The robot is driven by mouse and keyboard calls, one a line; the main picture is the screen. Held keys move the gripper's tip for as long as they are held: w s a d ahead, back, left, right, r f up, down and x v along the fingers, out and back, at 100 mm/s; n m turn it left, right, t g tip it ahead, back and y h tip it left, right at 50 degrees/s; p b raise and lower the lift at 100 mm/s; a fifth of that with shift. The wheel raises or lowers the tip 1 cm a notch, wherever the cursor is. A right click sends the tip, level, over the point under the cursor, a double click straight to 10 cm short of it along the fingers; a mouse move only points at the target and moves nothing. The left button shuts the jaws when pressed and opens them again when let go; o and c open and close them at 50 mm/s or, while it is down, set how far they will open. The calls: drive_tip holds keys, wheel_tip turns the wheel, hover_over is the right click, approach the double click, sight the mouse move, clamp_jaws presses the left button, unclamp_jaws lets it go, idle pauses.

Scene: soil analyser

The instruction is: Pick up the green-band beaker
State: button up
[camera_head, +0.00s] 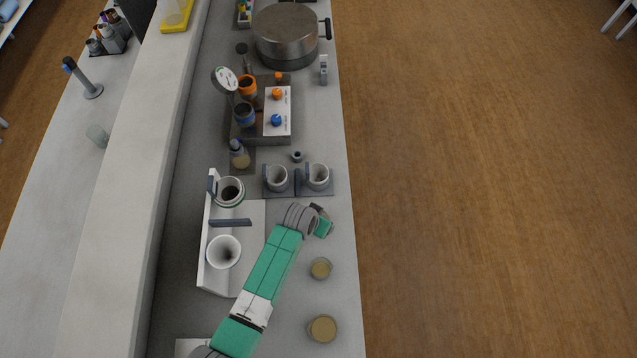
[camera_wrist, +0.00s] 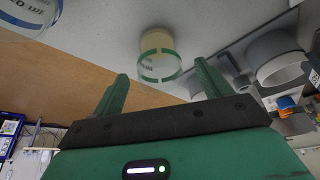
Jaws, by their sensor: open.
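The green-band beaker (camera_wrist: 160,68) is a clear cylinder with a green ring and tan contents, standing on the bench. In the wrist view, whose picture is upside down, it lies ahead of my gripper (camera_wrist: 160,84), roughly between the two green fingertips but apart from them. The fingers are spread and empty. In the head view it appears to be the nearer of two tan-filled beakers (camera_head: 320,269), just below my gripper (camera_head: 323,226) in the picture. Its green band cannot be made out there. The fingertips are partly hidden by the wrist.
A beaker with blue marking (camera_wrist: 28,12) stands beside it, apparently the lower one (camera_head: 322,329) in the head view. Two cups on dark bases (camera_head: 317,177) and a white rack (camera_head: 207,250) stand nearby. The bench edge and open floor (camera_head: 480,200) lie right.

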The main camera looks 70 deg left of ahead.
drive_tip(key=x, duration=0.5)
drive_tip(key=shift+f, duration=0.15)
drive_tip(key=shift+c, duration=0.3)
drive_tip(key=c, duration=1)
drive_tip(key=shift+c, duration=0.2)
